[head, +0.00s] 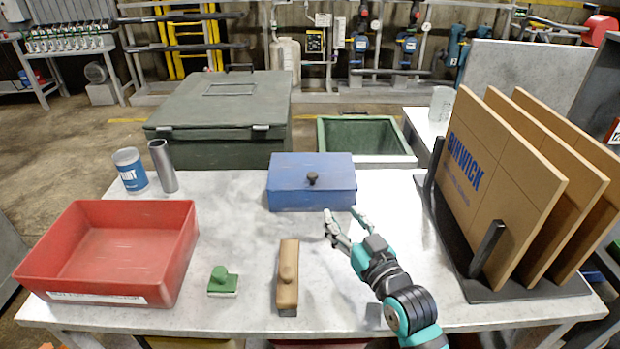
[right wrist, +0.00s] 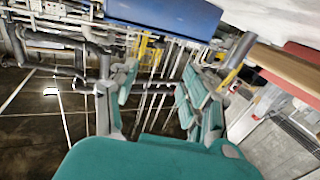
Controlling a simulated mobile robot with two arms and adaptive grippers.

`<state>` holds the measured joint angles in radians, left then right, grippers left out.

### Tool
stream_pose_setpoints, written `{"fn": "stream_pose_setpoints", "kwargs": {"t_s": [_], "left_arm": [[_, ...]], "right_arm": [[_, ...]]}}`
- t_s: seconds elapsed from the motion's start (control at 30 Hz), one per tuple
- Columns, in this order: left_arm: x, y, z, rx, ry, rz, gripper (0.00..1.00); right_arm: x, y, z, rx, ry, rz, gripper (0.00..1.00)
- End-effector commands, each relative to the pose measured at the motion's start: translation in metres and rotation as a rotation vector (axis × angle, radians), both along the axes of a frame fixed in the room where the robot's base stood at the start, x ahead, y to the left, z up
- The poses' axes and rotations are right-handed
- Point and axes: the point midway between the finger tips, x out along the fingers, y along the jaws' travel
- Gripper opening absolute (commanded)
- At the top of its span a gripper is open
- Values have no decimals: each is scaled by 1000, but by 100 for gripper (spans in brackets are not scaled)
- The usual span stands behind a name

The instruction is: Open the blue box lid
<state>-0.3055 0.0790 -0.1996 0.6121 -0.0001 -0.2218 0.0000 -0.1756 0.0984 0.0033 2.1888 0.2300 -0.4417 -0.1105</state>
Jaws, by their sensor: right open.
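The blue box (head: 312,198) stands near the back middle of the table with its lid (head: 290,170) shut. A dark round knob (head: 312,179) sits on the lid. My right gripper (head: 342,212) is open and empty, in front of the box near its right front corner, with the arm coming from the lower right. In the right wrist view a blue surface, seemingly the box (right wrist: 165,14), shows at the top, beyond the open fingers (right wrist: 160,82). The knob is not visible there. My left gripper is not in view.
A red tray (head: 182,248) is at the left of the table (head: 215,215). A green-handled block (head: 223,281) and a brown wooden tool (head: 288,283) lie in front. Cardboard panels (head: 500,185) stand in a rack at right.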

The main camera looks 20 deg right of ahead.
Motion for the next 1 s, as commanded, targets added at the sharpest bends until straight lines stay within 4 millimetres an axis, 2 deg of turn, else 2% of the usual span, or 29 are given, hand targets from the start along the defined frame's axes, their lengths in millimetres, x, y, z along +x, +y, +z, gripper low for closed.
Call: {"fn": "stream_pose_setpoints", "kwargs": {"t_s": [0.17,0.5,0.7,0.83,1.0], "left_arm": [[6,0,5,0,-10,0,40],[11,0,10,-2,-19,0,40],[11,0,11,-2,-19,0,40],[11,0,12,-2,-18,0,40],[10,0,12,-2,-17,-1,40]], "right_arm": [[31,4,3,2,-2,0,48],[105,13,2,1,0,1,48],[142,16,2,0,0,1,48],[156,18,1,0,0,0,48],[164,19,1,0,1,1,48]]}}
